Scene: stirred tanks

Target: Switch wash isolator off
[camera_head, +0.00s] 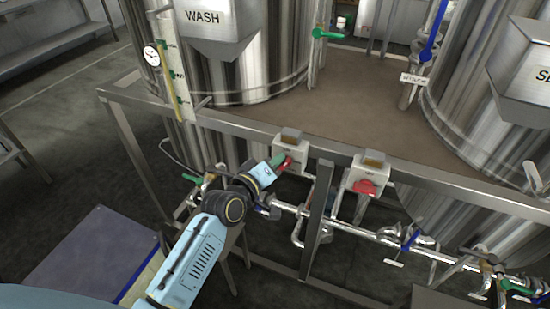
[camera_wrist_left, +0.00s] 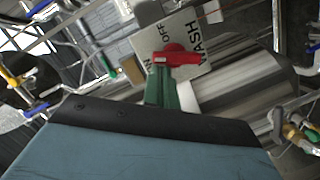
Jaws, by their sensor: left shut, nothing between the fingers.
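The wash isolator (camera_head: 291,146) is a pale box on the frame rail below the WASH tank, with a red handle (camera_head: 288,164) on its face. In the left wrist view, its plate (camera_wrist_left: 168,35) reads WASH, OFF and ON, and the red handle (camera_wrist_left: 178,57) lies crosswise on it. My left gripper (camera_head: 279,160) is at the handle's left side, with its green fingers shut and empty. In the left wrist view, the fingertips (camera_wrist_left: 160,70) overlap the handle's left end; I cannot tell whether they touch. My right gripper is out of view.
A second isolator with a red knob (camera_head: 365,187) sits to the right on the same rail (camera_head: 440,191). A steel post (camera_head: 318,215) and pipes with valves (camera_head: 345,228) lie below. The WASH tank (camera_head: 255,70) stands behind. A gauge (camera_head: 151,55) is at upper left.

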